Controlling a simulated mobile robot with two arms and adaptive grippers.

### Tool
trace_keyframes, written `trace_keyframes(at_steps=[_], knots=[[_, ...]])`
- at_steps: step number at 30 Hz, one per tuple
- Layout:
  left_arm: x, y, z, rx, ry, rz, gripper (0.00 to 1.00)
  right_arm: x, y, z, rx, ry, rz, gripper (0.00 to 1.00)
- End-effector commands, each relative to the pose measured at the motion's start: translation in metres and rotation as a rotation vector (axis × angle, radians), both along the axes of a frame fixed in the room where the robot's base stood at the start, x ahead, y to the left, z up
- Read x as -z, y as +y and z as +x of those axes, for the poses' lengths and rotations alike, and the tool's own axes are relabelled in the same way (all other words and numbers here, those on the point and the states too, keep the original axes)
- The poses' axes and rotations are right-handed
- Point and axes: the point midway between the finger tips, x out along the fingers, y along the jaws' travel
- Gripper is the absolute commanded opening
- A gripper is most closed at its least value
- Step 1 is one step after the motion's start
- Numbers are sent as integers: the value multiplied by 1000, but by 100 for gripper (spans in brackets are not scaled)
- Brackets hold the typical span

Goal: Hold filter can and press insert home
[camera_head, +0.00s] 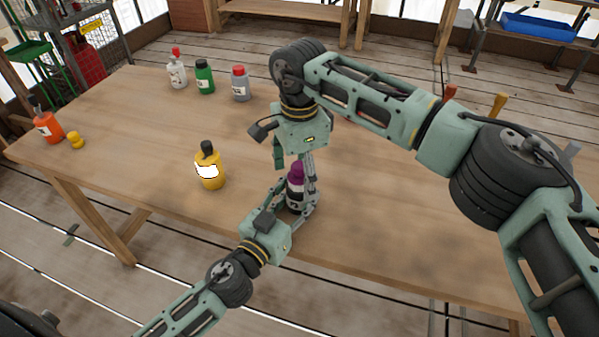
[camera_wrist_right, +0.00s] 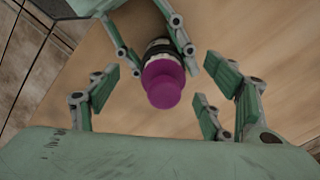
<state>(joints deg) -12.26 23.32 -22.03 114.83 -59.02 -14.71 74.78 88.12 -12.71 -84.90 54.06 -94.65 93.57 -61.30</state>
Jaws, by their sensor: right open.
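The filter can (camera_head: 295,197) is dark with a pale label and stands upright on the table. A purple insert (camera_head: 297,171) sits on its top; it also shows in the right wrist view (camera_wrist_right: 162,85). How deep the insert sits cannot be told. My left gripper (camera_head: 294,203) comes in low from the front with its fingers on both sides of the can, seemingly closed on it. The fingers partly hide the can. My right gripper (camera_head: 293,162) points down from above, open, its fingers spread on either side of the insert with gaps between.
A yellow bottle (camera_head: 209,171) stands to the left of the can. White (camera_head: 177,73), green (camera_head: 204,78) and grey (camera_head: 240,84) bottles stand at the back. An orange bottle (camera_head: 47,124) and a small yellow piece (camera_head: 75,140) are at the far left. The wooden table (camera_head: 385,205) is clear to the right.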

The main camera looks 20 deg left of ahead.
Motion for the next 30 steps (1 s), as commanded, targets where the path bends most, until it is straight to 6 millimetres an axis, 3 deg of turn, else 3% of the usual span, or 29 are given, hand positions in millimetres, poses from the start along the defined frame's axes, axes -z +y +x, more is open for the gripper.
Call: trace_keyframes(at_steps=[30], knots=[[0, 0, 0, 0, 0, 0, 14, -59, 0, 0, 0, -1, 0, 73]])
